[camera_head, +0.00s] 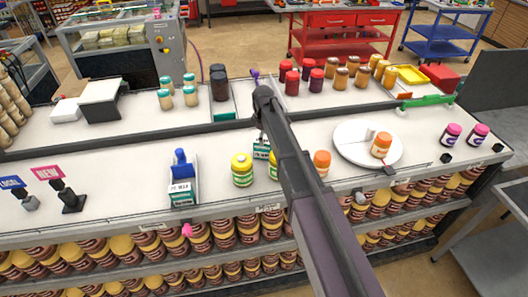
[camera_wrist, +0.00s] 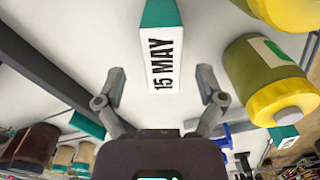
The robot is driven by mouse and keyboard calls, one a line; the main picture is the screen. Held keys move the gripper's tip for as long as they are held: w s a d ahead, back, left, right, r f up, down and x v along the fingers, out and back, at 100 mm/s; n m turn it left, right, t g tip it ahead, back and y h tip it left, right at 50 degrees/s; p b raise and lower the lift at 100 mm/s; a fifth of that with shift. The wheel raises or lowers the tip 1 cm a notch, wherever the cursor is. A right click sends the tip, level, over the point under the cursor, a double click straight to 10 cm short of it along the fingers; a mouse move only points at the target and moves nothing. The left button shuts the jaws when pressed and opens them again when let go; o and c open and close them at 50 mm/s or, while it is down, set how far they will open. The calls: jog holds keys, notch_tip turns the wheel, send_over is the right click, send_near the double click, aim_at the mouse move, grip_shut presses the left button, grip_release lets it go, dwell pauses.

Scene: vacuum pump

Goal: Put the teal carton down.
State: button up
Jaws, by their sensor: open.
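The teal carton, with a white side printed "15 MAY", shows in the wrist view (camera_wrist: 160,50) between the fingers of my gripper (camera_wrist: 161,78). The fingers are spread, with a gap on each side of the carton. In the head view the teal carton (camera_head: 261,150) is on the white counter (camera_head: 215,148), partly hidden by my arm. My gripper is mostly hidden behind the arm there. Whether the carton's base rests fully on the counter is hard to see.
A yellow-lidded green jar (camera_head: 242,170) stands just left of the carton, with another partly behind my arm. An orange jar (camera_head: 322,163) stands right of the arm, before a round white plate (camera_head: 350,148). A blue-and-teal holder (camera_head: 181,180) is further left.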

jog(key=shift+f+b, duration=1.65)
jog(key=shift+f, duration=0.25)
grip_shut()
jog(key=shift+r, duration=0.15)
notch_tip(320, 180, up, 10)
jog(key=p, duration=1)
